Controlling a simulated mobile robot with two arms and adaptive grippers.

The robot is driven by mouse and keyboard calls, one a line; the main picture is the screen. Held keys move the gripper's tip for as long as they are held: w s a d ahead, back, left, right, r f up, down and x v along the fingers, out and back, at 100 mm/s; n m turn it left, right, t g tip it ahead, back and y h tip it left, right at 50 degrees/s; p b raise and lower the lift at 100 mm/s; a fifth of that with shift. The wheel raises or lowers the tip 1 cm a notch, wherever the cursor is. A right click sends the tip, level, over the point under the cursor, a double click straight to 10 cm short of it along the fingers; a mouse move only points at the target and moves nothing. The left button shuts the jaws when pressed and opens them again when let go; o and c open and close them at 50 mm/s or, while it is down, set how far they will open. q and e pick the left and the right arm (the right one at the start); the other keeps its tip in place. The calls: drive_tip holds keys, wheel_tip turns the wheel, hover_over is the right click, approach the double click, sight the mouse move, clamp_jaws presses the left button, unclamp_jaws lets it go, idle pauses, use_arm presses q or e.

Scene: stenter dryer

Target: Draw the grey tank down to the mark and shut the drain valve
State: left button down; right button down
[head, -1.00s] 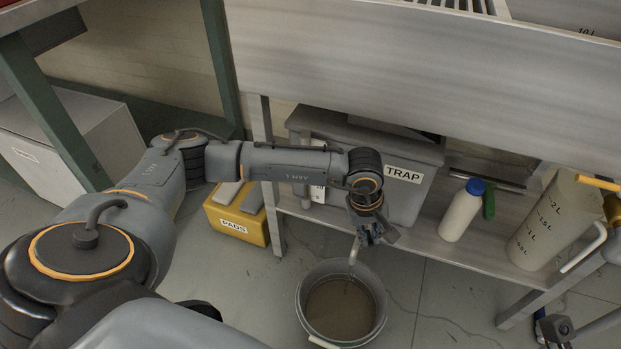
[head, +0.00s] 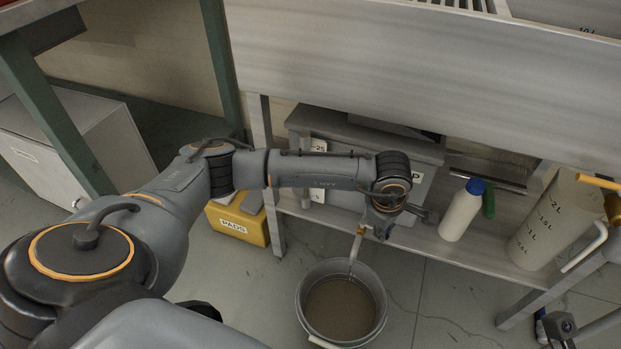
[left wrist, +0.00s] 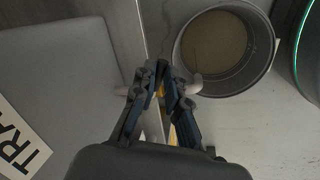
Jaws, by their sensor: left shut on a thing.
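The grey tank (head: 423,185) stands on the low shelf; my left arm covers much of its front and most of its TRAP label. A white scale strip (head: 318,195) shows at its left; I cannot make out the mark or level. A pale drain spout (head: 355,246) points down over a grey bucket (head: 300,312) of brown liquid. My left gripper (head: 382,233) is at the drain valve, shut on its yellow lever (left wrist: 175,101), which is partly hidden by the fingers. A small part of what may be my right gripper (head: 558,328) shows at the lower right.
A white bottle with a blue cap (head: 461,212) and a marked jug (head: 548,225) stand to the right on the shelf (head: 410,240). A yellow PADS box (head: 240,220) is on the floor at left. The steel panel (head: 420,75) overhangs the tank.

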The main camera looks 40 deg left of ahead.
use_arm(q)
drive_tip(key=shift+w+n, duration=0.25)
drive_tip(key=shift+n, duration=0.35)
drive_tip(key=w+n, duration=0.1)
drive_tip(key=n, duration=0.1)
drive_tip(key=w+n+y, duration=0.1)
drive_tip(key=n, duration=0.1)
drive_tip(key=shift+w, duration=0.15)
drive_tip(key=c, duration=1.4)
unclamp_jaws()
drive_tip(key=shift+o, duration=0.2)
